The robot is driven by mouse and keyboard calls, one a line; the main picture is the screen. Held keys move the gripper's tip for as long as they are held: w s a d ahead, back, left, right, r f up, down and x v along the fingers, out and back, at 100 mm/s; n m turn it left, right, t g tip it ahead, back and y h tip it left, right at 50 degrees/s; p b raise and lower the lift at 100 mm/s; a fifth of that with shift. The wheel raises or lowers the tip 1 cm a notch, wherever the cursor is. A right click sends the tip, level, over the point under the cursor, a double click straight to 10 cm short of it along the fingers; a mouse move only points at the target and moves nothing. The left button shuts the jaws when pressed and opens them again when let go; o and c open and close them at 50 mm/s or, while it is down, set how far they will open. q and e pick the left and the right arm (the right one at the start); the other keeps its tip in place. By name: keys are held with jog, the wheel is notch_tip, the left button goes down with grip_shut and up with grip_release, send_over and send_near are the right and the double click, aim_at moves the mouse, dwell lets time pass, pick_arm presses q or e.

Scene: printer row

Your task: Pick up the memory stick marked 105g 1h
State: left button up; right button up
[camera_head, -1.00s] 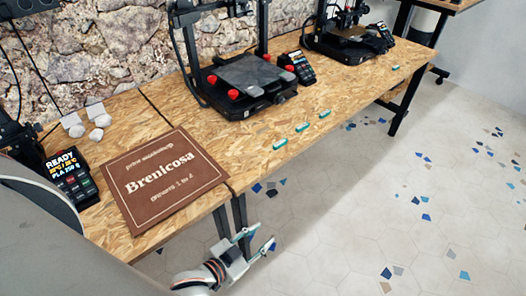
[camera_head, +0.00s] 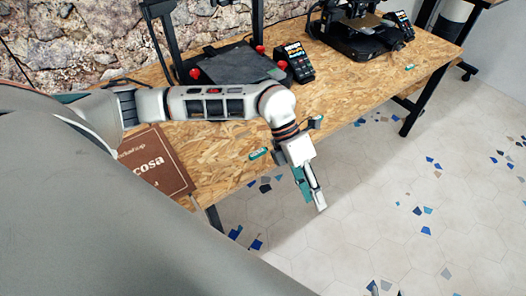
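Small teal memory sticks lie on the wooden bench. One stick (camera_head: 258,154) is near the front edge, left of my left wrist. Another stick (camera_head: 409,67) lies far right, near the back printer. A small dark and teal piece just right of my wrist may be another stick. My wrist hides part of the bench edge where a stick lay in view earlier. Markings are too small to read. My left gripper (camera_head: 311,197) points down beyond the bench's front edge, over the floor. I see nothing held, and its finger gap is unclear. My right gripper is not in view.
A printer with a dark bed (camera_head: 237,64) and a keypad display (camera_head: 296,61) stand behind my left arm. Another printer (camera_head: 355,35) stands at the back right. Bare bench (camera_head: 365,85) lies right of my wrist.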

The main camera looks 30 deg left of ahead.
pick_arm(q)
jog(key=w+a+t+y, duration=0.2)
jog(key=w+a+y, duration=0.35)
jog(key=a, duration=0.65)
notch_tip(320, 180, up, 3)
jog(key=n+y, duration=0.1)
jog(key=y, duration=0.1)
send_over(260, 151)
jog(key=shift+s+d+f+t, duration=0.1)
jog(key=shift+s+d+t, duration=0.05)
jog(key=shift+d+t, duration=0.2)
jog(key=shift+a+f, duration=0.15)
jog(key=shift+a, duration=0.15)
notch_tip(260, 151, down, 7)
jog(key=shift+a+f, duration=0.1)
jog(key=shift+f, duration=0.05)
jog(key=c, duration=0.9)
